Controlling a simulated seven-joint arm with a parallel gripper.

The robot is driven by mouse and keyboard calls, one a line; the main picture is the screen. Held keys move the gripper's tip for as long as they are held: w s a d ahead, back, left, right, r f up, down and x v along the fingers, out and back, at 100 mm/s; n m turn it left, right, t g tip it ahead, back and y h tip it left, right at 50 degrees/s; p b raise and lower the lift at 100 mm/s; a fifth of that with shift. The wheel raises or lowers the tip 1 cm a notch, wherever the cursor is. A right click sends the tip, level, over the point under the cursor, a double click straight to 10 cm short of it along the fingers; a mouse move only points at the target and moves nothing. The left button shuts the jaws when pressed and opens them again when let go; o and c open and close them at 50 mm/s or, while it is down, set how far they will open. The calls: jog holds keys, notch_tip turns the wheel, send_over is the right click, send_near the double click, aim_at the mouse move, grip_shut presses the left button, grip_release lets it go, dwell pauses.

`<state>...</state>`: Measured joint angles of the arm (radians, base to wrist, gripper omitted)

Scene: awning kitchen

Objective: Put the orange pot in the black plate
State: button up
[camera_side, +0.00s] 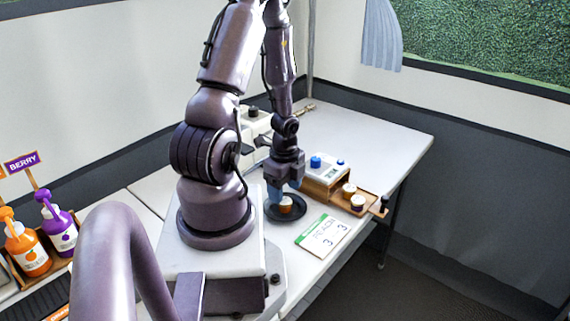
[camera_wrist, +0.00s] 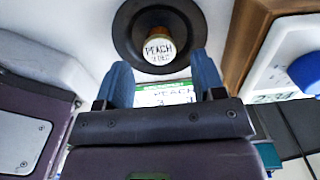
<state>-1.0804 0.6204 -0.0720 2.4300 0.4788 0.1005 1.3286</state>
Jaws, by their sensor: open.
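The black plate (camera_side: 272,213) lies on the white table beside my arm's base, and its dark rim shows at the top of the wrist view (camera_wrist: 126,40). My gripper (camera_side: 284,193) is just above the plate in the side view. Its two blue fingers (camera_wrist: 164,72) are spread apart with nothing between them, and the pot lies beyond their tips in the wrist view. The side view does not show clearly whether they touch it.
A wooden-sided scale with a blue knob (camera_side: 316,162) stands right of the plate, with a wooden tray (camera_side: 374,208) holding two small pots. A PEACH card (camera_side: 322,236) lies in front. Orange (camera_side: 28,254) and purple (camera_side: 59,232) pump bottles stand far left.

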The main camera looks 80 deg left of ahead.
aim_at(285, 200)
notch_tip(285, 200, up, 8)
jog(key=w+d+r+n+t+y, duration=0.1)
jog(key=w+d+r+n, duration=0.1)
jog(key=w+d+r, duration=0.3)
jog(key=w+d+r+n+t+y, duration=0.1)
jog(key=w+d+r+n, duration=0.2)
jog(key=r, duration=0.4)
jog(key=s+d+r+n+t+h, duration=0.1)
jog(key=d+r+n+t+h, duration=0.1)
jog(key=d+r, duration=0.8)
jog(key=d+n+t, duration=0.1)
jog(key=d+n, duration=0.1)
jog(key=d, duration=0.1)
jog(key=shift+s+d+t, duration=0.2)
jog(key=shift+s+t, duration=0.1)
jog(key=shift+s, duration=0.05)
